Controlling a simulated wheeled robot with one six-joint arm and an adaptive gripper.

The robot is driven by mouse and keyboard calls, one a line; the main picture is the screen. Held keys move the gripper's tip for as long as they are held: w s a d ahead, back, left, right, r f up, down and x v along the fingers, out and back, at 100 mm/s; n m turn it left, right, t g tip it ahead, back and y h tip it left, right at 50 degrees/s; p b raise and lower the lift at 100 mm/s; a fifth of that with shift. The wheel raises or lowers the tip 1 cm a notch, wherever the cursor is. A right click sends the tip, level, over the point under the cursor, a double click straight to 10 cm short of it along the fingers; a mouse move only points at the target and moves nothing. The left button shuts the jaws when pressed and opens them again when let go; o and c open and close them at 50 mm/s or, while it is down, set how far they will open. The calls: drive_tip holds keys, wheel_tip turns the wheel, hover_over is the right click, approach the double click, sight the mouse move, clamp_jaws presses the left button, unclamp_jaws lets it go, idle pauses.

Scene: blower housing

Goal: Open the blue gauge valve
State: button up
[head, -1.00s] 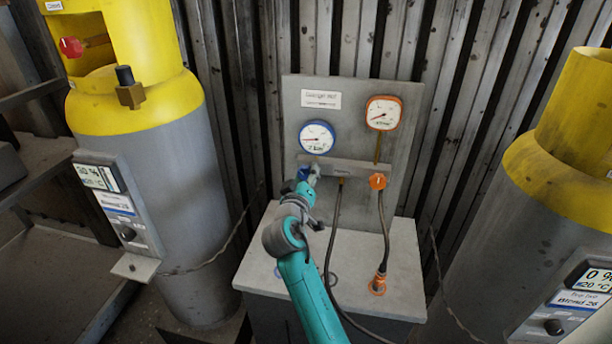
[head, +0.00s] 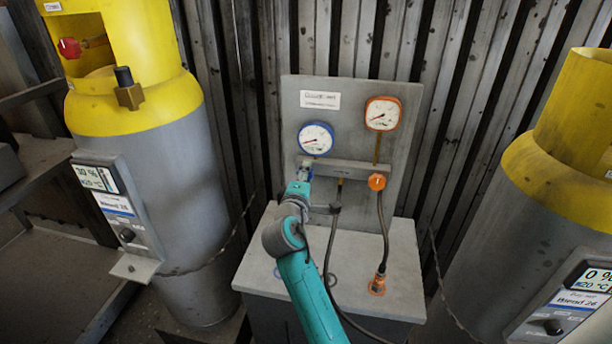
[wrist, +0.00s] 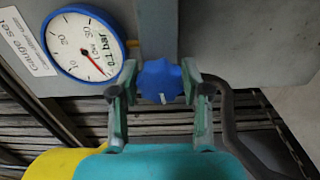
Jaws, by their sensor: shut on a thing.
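The blue valve knob (wrist: 160,82) sits between the fingers of my gripper (wrist: 157,92) in the wrist view, and the fingers are shut on it from both sides. A short white mark shows on the knob's face. In the head view my gripper (head: 304,172) is at the grey manifold bar (head: 350,168), below the blue-rimmed gauge (head: 316,139), and it largely hides the knob. The blue-rimmed gauge also shows in the wrist view (wrist: 87,45), with a red needle and a display that seems to read 0.1 bar.
An orange-rimmed gauge (head: 383,113) and an orange knob (head: 377,182) are to the right on the panel (head: 420,150). Dark hoses hang beside my arm to the bench top (head: 345,255). Yellow-topped cylinders stand at left (head: 165,200) and right (head: 500,220).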

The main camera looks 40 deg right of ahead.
drive_tip(key=shift+n, duration=0.6)
drive_tip(key=o, duration=1.2)
drive_tip(key=shift+c, duration=0.2)
drive_tip(key=v, duration=1.2)
